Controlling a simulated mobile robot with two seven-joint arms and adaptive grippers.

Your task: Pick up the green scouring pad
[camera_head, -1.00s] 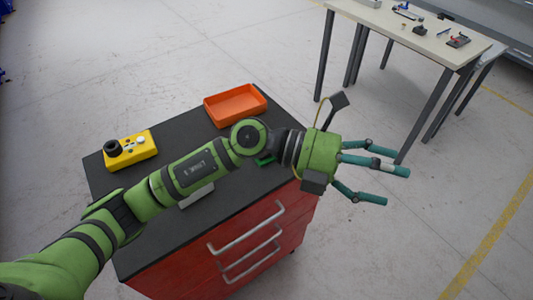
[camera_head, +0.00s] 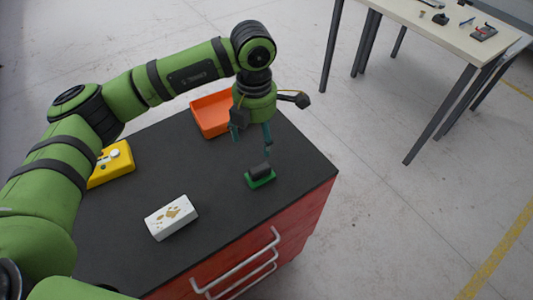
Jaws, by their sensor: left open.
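The green scouring pad (camera_head: 262,182) lies on the dark top of the red cabinet, near its right side, with a dark rounded piece on top of it. My left gripper (camera_head: 252,143) is above and slightly behind the pad in the picture, fingers pointing down, open and empty. It is apart from the pad. Part of the gripper overlaps the orange tray in the view. My right gripper is not in view.
An orange tray (camera_head: 205,122) sits at the back of the cabinet top (camera_head: 210,175). A white block with brown marks (camera_head: 171,217) lies at the front. A yellow box (camera_head: 112,165) is at the left, partly behind my arm. A table (camera_head: 440,35) stands apart at upper right.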

